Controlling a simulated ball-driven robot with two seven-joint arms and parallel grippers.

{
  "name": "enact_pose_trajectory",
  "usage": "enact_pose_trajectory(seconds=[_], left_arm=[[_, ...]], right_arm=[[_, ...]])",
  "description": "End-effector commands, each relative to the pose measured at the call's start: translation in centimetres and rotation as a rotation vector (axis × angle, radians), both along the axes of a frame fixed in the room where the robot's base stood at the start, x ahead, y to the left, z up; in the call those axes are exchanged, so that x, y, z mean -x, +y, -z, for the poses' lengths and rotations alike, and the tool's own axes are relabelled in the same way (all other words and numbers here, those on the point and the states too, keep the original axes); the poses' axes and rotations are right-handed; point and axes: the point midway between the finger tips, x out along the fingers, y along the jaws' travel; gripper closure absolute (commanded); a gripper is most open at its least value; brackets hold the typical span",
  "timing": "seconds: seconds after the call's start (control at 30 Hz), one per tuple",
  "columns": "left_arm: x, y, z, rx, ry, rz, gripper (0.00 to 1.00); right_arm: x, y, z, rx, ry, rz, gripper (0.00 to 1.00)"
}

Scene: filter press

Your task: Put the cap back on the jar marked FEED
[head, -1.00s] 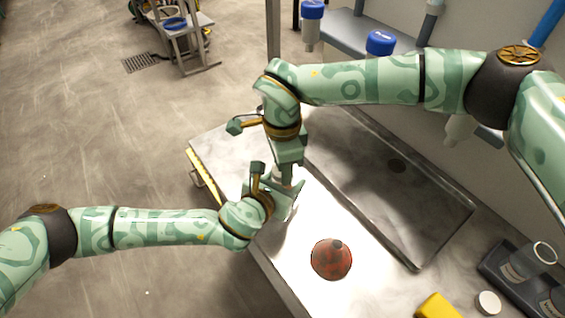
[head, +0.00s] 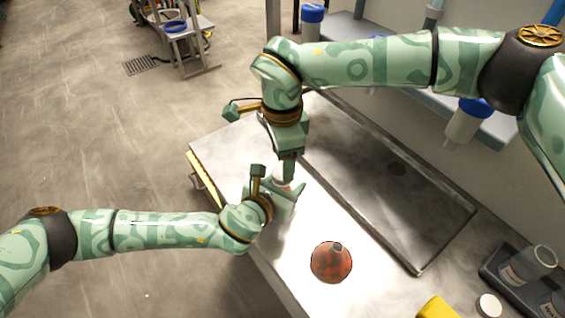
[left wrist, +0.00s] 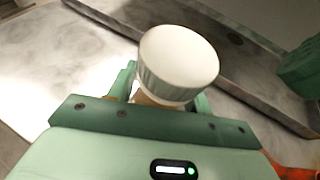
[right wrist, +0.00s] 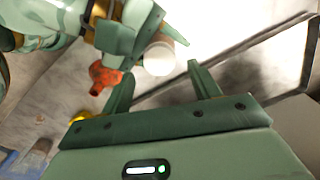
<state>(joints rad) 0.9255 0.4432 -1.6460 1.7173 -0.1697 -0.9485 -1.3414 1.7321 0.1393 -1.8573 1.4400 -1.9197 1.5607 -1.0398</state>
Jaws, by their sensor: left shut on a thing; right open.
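My left gripper (head: 284,198) is shut on a small jar above the metal worktop. A white ribbed cap (left wrist: 178,62) sits on top of this jar, over a tan neck (left wrist: 150,98); the jar body is mostly hidden and no label shows. My right gripper (right wrist: 162,82) is open. The cap (right wrist: 159,58) is just beyond its fingertips, and it looks clear of them. In the head view, the right gripper (head: 287,166) points down just above the cap (head: 283,183). A second white cap (head: 489,304) lies on the worktop at lower right.
A red rounded object (head: 331,263) and a yellow block (head: 438,308) stand on the worktop (head: 290,270). A shallow sink tray (head: 385,190) lies behind.

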Motion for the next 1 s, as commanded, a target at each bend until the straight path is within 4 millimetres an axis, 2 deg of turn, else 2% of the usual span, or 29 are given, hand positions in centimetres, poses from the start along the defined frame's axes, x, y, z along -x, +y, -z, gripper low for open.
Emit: enact_pose_trajectory(seconds=[0.07,0.37,0.7,1.0], left_arm=[[0.0,0.0,0.0,0.001,-0.001,0.0,1.0],[0.0,0.0,0.0,0.001,-0.001,0.0,1.0],[0.0,0.0,0.0,0.001,-0.001,0.0,1.0],[0.0,0.0,0.0,0.001,-0.001,0.0,1.0]], right_arm=[[0.0,0.0,-0.5,0.0,0.0,0.0,0.39],[0.0,0.0,-0.7,0.001,0.002,-0.015,0.4],[0.1,0.1,-3.9,0.0,0.003,-0.328,0.4],[0.0,0.0,-4.0,0.002,0.002,-0.345,0.4]])
